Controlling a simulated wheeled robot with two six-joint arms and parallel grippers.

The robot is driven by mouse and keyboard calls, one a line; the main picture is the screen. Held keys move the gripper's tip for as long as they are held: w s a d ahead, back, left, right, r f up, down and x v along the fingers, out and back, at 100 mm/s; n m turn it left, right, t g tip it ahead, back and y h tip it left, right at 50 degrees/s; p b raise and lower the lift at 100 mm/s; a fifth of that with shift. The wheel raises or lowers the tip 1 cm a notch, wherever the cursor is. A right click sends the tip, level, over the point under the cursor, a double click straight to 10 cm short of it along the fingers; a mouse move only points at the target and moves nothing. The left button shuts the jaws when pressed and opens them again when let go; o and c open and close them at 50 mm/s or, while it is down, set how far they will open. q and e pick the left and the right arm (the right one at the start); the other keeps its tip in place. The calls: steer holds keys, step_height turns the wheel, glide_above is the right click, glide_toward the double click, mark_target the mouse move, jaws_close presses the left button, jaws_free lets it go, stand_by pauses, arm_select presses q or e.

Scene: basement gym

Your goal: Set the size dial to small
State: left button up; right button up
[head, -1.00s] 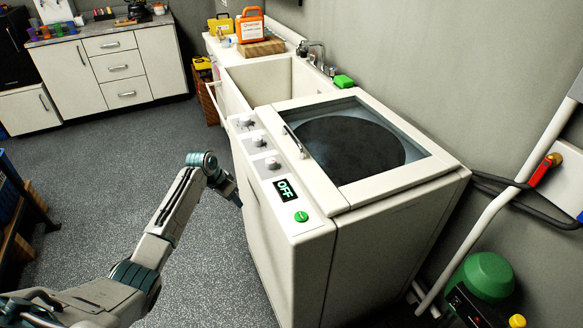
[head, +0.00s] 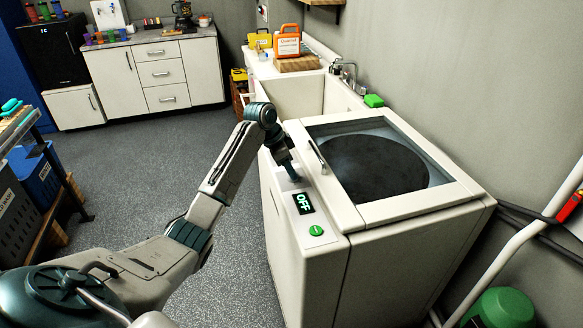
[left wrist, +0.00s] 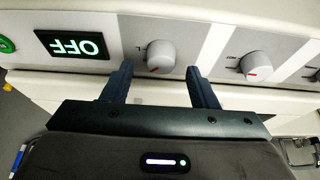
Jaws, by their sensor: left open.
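The white washing machine (head: 318,262) has an OFF display and a row of knobs on its front-top panel. In the left wrist view, a grey dial (left wrist: 161,56) with a red mark sits beside the upside-down OFF display (left wrist: 71,45). A small letter, perhaps L, is printed by it. My left gripper (left wrist: 159,80) is open, with one finger toward each side of this dial; I cannot tell whether they touch it. In the head view my left gripper (head: 291,174) is over the panel and hides the knobs. My right gripper is not in view.
A second knob (left wrist: 256,67) sits right of the left fingers in the wrist view, with part of another at the edge. A green button (head: 316,230) lies near the display. The washer's glass lid (head: 375,165) is shut. A sink (head: 290,98) stands behind.

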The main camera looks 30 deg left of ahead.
arm_select(q)
steer(key=shift+x, duration=0.85)
steer(key=shift+f, duration=0.2)
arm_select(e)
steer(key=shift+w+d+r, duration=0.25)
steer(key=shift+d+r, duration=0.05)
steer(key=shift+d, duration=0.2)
arm_select(q)
steer(key=c, duration=1)
steer(key=shift+o, duration=0.2)
steer(key=shift+r+n+p, duration=0.2)
steer(key=shift+n+p, duration=0.4)
steer(key=shift+p, duration=0.45)
steer(key=n+y+p, duration=0.1)
steer(key=n+p, duration=0.1)
steer(key=p, duration=0.1)
steer(key=n+t+y+p, duration=0.1)
steer(key=n+p, duration=0.2)
steer(key=p, duration=0.1)
steer(key=shift+d, duration=0.2)
steer(key=shift+n+y+p, duration=0.4)
steer(key=shift+n+p, duration=0.6)
steer(key=shift+f+n+p, duration=0.15)
steer(key=shift+n+p, duration=0.25)
steer(key=shift+n, duration=0.1)
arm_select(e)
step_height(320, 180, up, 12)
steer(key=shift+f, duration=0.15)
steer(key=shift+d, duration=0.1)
